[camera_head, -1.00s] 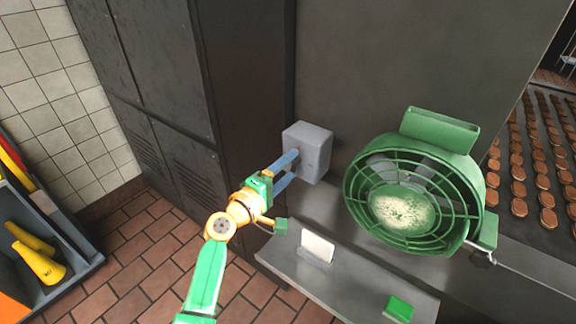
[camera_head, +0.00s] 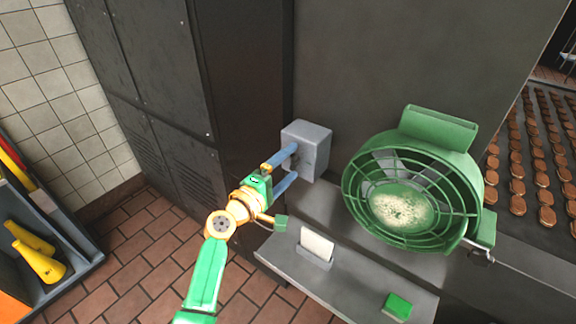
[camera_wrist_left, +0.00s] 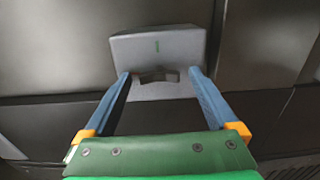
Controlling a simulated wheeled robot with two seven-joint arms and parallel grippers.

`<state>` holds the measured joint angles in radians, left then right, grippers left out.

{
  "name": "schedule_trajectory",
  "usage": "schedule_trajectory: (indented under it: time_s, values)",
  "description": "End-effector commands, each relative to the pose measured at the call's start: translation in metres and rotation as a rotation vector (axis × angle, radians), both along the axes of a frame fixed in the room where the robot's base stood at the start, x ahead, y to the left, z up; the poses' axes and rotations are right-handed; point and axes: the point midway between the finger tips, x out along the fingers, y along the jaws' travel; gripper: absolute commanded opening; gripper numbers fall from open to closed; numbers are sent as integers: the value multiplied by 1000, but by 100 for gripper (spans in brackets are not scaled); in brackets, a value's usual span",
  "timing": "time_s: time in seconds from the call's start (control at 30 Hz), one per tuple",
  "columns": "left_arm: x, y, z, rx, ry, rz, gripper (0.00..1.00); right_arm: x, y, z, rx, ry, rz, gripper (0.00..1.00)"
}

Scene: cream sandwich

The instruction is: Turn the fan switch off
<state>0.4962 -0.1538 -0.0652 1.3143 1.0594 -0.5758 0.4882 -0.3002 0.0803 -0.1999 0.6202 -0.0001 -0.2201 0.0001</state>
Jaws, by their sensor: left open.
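The grey switch box (camera_head: 310,146) is on the dark wall panel left of the green fan (camera_head: 412,190). My left gripper (camera_head: 292,163) is open at the box's left face. In the left wrist view its blue fingers (camera_wrist_left: 160,74) stand on either side of the knob, apart from it. In the head view the knob is hidden. My right gripper is not in view.
A steel shelf (camera_head: 345,262) below the box holds a white card in a holder (camera_head: 316,246) and a green block (camera_head: 397,306). Rows of brown cookies (camera_head: 540,165) lie at the right. Dark cabinets (camera_head: 180,90) stand at the left, with brick floor free below.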

Motion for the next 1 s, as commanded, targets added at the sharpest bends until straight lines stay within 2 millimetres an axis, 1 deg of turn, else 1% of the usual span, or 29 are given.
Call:
schedule_trajectory:
  time_s: [0.07,0.17,0.4,0.53,0.63,1.0]
  values:
    - [-1,1,0,1,-1,1,92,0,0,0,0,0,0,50]
    - [-7,5,0,1,-1,1,92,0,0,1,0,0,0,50]
    - [-41,29,-1,3,0,0,92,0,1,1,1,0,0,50]
    - [-54,39,-1,2,1,0,92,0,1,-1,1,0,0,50]
    - [-57,41,0,1,0,0,92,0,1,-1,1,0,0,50]
    - [-57,41,-1,3,2,0,92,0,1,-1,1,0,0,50]
